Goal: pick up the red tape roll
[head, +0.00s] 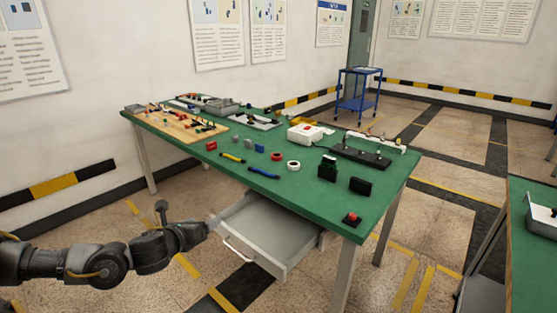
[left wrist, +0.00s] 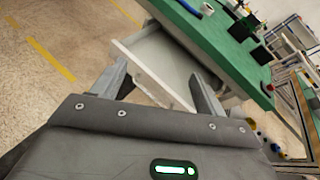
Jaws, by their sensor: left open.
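The red tape roll (head: 276,156) lies on the green table (head: 225,170), near its front edge. It sits just left of a white tape roll (head: 293,165) in the head view. My left gripper (head: 212,222) is off the table's front side, lower than the tabletop and left of the red roll, beside the pulled-out drawer. In the left wrist view the two fingers of my left gripper (left wrist: 160,82) are spread apart, with the drawer (left wrist: 150,62) seen between and beyond them. I cannot make out the red roll in that view. My right gripper is not in view.
The grey drawer (head: 270,238) stands open under the table. A blue tool (head: 263,173), a yellow tool (head: 233,158) and small blocks lie near the red roll. A wooden tool board (head: 172,125) is at the left, black blocks (head: 327,168) at the right. A blue cart (head: 357,92) stands behind.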

